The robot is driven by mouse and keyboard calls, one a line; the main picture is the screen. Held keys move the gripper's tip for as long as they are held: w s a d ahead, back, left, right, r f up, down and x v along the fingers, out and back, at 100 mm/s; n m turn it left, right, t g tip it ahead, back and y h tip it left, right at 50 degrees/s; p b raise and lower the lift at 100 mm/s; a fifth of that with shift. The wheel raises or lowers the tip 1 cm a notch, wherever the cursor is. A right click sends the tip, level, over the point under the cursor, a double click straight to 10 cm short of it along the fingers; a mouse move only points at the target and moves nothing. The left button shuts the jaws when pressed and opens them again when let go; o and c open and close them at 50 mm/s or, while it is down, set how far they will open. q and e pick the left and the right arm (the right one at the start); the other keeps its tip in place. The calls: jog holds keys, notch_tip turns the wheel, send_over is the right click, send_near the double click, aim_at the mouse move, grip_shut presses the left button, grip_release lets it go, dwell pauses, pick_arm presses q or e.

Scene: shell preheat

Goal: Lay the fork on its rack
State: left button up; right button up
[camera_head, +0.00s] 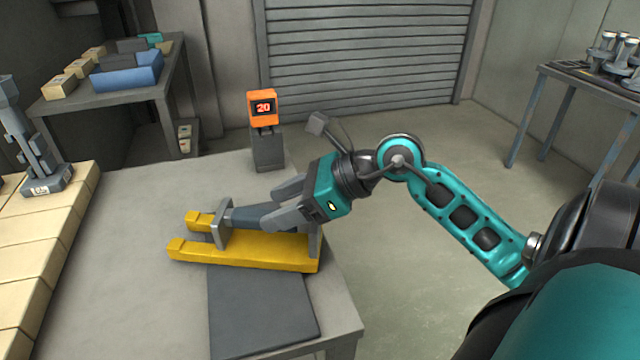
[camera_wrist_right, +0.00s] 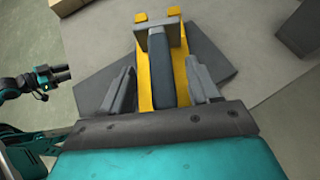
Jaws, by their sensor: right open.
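The yellow two-pronged fork (camera_head: 245,254) lies at the table's near right, prongs to the left. Grey upright brackets (camera_head: 222,224) stand on it, with a dark handle bar (camera_head: 252,216) between them. A flat dark grey plate (camera_head: 260,318) lies under it; I cannot tell if this is the rack. My right gripper (camera_head: 268,207) is open at the handle. In the right wrist view its fingers (camera_wrist_right: 160,67) stand on either side of the handle (camera_wrist_right: 169,84), apparently apart from it. My left gripper (camera_wrist_right: 64,74) is small at the left; its jaws are unclear.
An orange display reading 20 (camera_head: 263,107) stands on a dark post at the table's back edge. Pale blocks (camera_head: 30,240) and a grey stand (camera_head: 40,160) line the left. A side table (camera_head: 110,107) holds a blue bin. The table's left middle is clear.

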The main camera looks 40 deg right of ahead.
jog(key=v, duration=1)
jog(key=shift+a, duration=0.1)
dwell(0.3)
